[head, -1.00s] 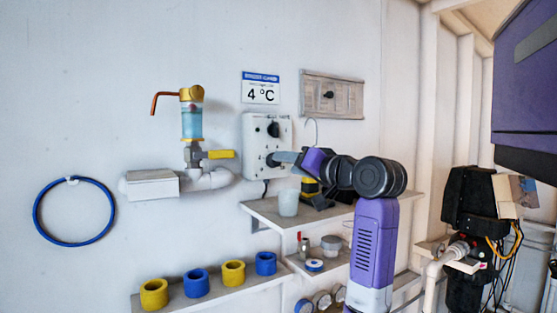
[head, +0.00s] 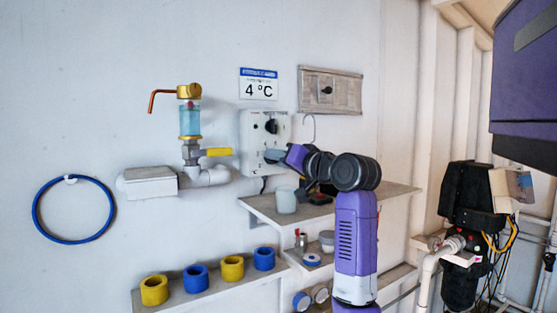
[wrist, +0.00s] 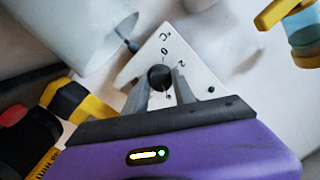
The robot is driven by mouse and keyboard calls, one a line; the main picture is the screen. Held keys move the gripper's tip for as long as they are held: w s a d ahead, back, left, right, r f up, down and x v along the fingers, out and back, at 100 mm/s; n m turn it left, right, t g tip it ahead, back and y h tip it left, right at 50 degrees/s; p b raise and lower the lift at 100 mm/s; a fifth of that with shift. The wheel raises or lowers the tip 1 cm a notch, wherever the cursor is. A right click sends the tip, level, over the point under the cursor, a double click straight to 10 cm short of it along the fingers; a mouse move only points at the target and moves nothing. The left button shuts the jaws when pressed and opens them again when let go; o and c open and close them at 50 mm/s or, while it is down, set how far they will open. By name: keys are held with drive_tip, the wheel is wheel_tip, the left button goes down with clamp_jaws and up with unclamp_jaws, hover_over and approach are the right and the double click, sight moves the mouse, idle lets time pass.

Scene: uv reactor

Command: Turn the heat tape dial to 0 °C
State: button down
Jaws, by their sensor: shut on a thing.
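The white control box (head: 246,145) hangs on the wall and has a black knob (head: 271,126) on its upper part. In the wrist view, the heat tape dial (wrist: 159,77) is a round black knob on a white panel (wrist: 196,70) marked °C, 0 and 2, with another mark partly hidden. My gripper (wrist: 160,92) is shut on it, one finger on each side. A sign (head: 258,85) above the box reads 4 °C. I cannot tell where the dial points.
A shelf (head: 385,197) with a white cup (head: 286,201) and a yellow-black tool is just below my gripper. A pipe with a yellow-handled valve (head: 218,152) is left of the box. A grey panel with a switch (head: 331,91) is up right.

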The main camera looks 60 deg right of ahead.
drive_tip(key=shift+n, duration=0.3)
drive_tip(key=shift+w+a+n+g+h+b, duration=0.1)
drive_tip(key=shift+n+g+h+b, duration=0.3)
drive_tip(key=shift+n+b, duration=2.65)
drive_tip(key=shift+a+n+g+h+b, duration=0.1)
drive_tip(key=shift+n+g+h, duration=0.3)
drive_tip(key=shift+n, duration=5.6)
drive_tip(key=shift+w+a+n+g+h+b, duration=0.1)
drive_tip(key=shift+n+g+h+b, duration=0.25)
drive_tip(key=shift+n+b, duration=2.7)
drive_tip(key=n+p, duration=0.3)
drive_tip(key=c, duration=1.1)
unclamp_jaws()
drive_tip(key=shift+d, duration=0.1)
drive_tip(key=shift+o, duration=0.2)
drive_tip(key=shift+s, duration=0.1)
drive_tip(key=shift+r, duration=0.1)
